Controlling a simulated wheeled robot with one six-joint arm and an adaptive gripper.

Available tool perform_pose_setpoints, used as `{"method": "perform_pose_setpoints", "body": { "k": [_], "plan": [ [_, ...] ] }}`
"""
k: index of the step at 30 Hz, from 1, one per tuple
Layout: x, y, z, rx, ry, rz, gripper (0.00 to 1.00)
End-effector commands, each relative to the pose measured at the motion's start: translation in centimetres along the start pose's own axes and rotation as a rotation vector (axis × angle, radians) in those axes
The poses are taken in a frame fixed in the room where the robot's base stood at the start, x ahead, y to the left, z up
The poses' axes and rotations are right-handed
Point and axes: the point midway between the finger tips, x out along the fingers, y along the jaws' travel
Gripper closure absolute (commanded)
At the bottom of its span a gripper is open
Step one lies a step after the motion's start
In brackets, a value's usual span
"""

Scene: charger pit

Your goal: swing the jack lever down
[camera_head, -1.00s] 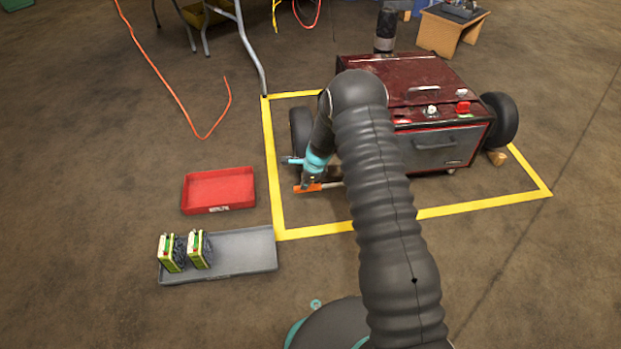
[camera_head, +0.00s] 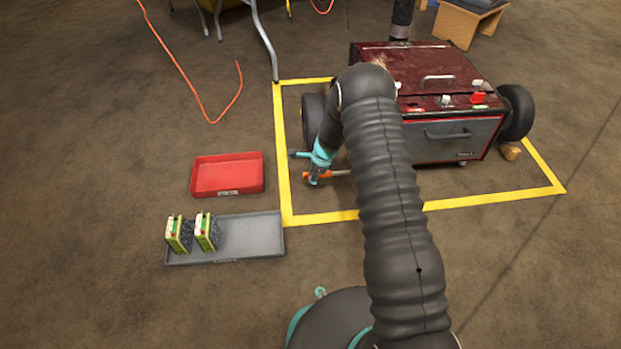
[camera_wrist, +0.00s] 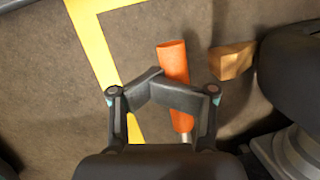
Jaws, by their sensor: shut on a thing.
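The jack lever is a thin metal rod with an orange grip (camera_head: 325,174), sticking out to the left from the low front of the dark red cart (camera_head: 408,72). My gripper (camera_head: 314,181) points down at the orange grip and is shut on it. In the wrist view the orange grip (camera_wrist: 172,62) runs up past the dark fingers (camera_wrist: 168,90), with the metal rod (camera_wrist: 186,137) below them. The fingers cover part of the grip. My arm hides the rod's far end in the head view.
Yellow floor tape (camera_head: 282,150) frames the cart. A red tray (camera_head: 228,188) and a grey tray (camera_head: 250,232) with two green-and-black blocks (camera_head: 207,232) lie to the left. A wooden wedge (camera_wrist: 232,61) sits near a dark wheel (camera_wrist: 292,68). An orange cable (camera_head: 178,65) lies behind.

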Motion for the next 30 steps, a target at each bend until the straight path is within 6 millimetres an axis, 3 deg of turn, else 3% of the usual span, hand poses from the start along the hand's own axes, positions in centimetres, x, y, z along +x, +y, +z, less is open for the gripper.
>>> {"method": "perform_pose_setpoints", "body": {
  "k": [1, 6, 12, 18, 24, 30],
  "plan": [
    [-1.2, -0.7, 0.0, 0.003, 0.001, -0.017, 1.0],
    [-4.0, 0.0, 1.3, -0.005, 0.0, 0.0, 1.0],
    [-5.5, 1.1, 5.2, -0.014, -0.001, 0.005, 1.0],
    [-7.3, 1.8, 7.8, -0.009, 0.0, 0.005, 1.0],
    [-8.1, 2.2, 9.2, -0.006, 0.0, 0.008, 1.0],
    [-8.3, 2.2, 9.5, -0.005, 0.0, 0.008, 1.0]
  ]
}}
